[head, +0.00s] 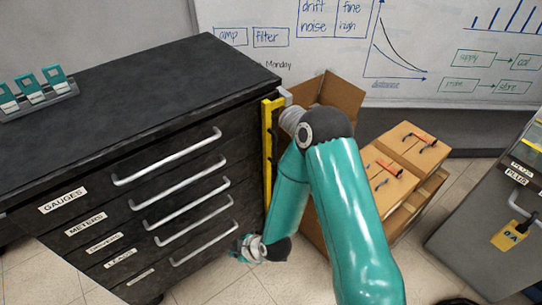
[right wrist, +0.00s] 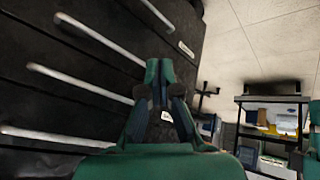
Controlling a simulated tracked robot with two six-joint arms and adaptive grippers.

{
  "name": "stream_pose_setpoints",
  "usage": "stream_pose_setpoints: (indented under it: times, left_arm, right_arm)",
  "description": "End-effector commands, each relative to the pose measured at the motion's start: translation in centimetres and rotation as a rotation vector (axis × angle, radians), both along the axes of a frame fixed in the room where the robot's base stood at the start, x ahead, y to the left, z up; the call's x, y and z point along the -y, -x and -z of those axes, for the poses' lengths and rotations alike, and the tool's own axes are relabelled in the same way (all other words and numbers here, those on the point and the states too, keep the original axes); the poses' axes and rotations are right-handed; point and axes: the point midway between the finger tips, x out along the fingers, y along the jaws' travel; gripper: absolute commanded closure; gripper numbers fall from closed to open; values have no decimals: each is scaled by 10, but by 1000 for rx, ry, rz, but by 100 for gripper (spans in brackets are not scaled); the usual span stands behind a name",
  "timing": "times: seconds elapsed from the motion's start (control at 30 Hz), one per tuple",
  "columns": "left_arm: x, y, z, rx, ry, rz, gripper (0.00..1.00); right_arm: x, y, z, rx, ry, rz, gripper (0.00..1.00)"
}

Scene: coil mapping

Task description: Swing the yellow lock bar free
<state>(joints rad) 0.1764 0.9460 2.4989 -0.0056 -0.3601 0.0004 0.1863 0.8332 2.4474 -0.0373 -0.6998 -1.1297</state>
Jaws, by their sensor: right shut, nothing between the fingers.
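The yellow lock bar (head: 268,150) stands upright along the right front edge of the black drawer cabinet (head: 130,110), beside the drawer handles' right ends. My right arm hides part of what lies just right of it. My right gripper (head: 240,248) is low in front of the cabinet, below the bar and apart from it, near the lowest drawers. In the right wrist view my right gripper (right wrist: 158,72) is shut and empty, its teal fingertips together, with the drawer fronts behind and to the left. I cannot make out the lock bar in that view. My left gripper is not in view.
Several silver handles (head: 167,157) stick out from the labelled drawers. An open cardboard box (head: 343,97) and boxes with tools (head: 410,145) stand right of the cabinet. A grey cabinet (head: 475,235) is at the far right. Tiled floor is open between them.

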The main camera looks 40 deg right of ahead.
Motion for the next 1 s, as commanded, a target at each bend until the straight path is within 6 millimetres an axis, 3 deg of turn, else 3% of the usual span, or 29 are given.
stream_pose_setpoints:
  times: [0.03, 0.2, 0.4, 0.7, 0.83, 1.0]
  left_arm:
    - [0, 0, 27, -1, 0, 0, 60]
    - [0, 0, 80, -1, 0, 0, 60]
    - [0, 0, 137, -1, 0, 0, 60]
    - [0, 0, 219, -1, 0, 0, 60]
    - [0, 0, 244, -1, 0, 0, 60]
    - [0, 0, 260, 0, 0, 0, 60]
  right_arm:
    - [15, -24, 5, 113, 78, -50, 100]
    - [66, -87, -24, 441, 384, -177, 100]
    - [120, -122, -63, 678, 670, -181, 100]
    - [183, -124, -98, 872, 868, -41, 100]
    - [199, -118, -103, 907, 903, 3, 100]
    - [209, -112, -101, 924, 922, 29, 100]
